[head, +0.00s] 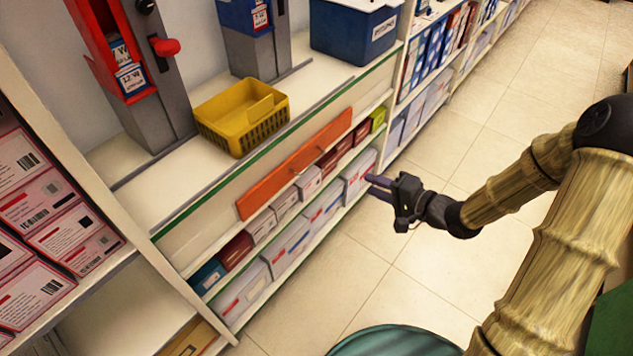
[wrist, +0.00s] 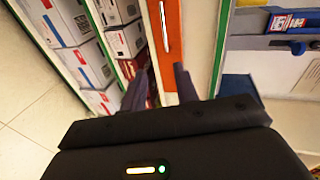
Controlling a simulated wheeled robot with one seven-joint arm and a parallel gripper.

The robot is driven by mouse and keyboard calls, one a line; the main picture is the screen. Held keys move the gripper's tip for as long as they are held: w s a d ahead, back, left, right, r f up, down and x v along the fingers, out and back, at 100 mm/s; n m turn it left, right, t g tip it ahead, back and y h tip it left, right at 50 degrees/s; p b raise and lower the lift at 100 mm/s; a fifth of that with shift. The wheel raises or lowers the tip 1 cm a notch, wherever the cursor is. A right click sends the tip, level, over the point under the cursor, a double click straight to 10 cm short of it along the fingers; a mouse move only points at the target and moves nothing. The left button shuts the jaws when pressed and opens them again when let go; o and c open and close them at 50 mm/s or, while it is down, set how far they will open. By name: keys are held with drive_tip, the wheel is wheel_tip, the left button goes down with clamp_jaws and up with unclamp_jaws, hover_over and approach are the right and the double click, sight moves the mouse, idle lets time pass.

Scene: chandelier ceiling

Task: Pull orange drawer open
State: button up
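The orange drawer (head: 294,164) is a long flat front set in the shelf unit below the counter's green edge. It looks shut, roughly flush with the shelf face. In the wrist view the orange drawer (wrist: 173,65) runs upward from between my fingers, with its thin pale handle (wrist: 164,27) near the top. My gripper (head: 376,186) is to the right of the drawer in the head view, in front of the shelves and apart from it. In the wrist view my gripper (wrist: 160,84) has its two dark fingers spread, with nothing held between them.
A yellow basket (head: 243,115) and a blue bin (head: 351,29) stand on the counter above. Shelves with several white and red boxes (head: 286,244) lie below the drawer. The tiled floor (head: 400,260) is mostly clear. A teal round object (head: 395,342) is at the bottom edge.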

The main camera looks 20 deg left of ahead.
drive_tip(key=shift+s+a+f+y, duration=0.3)
drive_tip(key=shift+a+y, duration=0.1)
drive_tip(key=shift+y, duration=0.2)
drive_tip(key=b+x, duration=0.5)
drive_tip(key=x, duration=1.2)
drive_tip(key=shift+a, duration=0.25)
drive_tip(key=shift+f, duration=0.1)
drive_tip(key=shift+c, duration=0.2)
clamp_jaws()
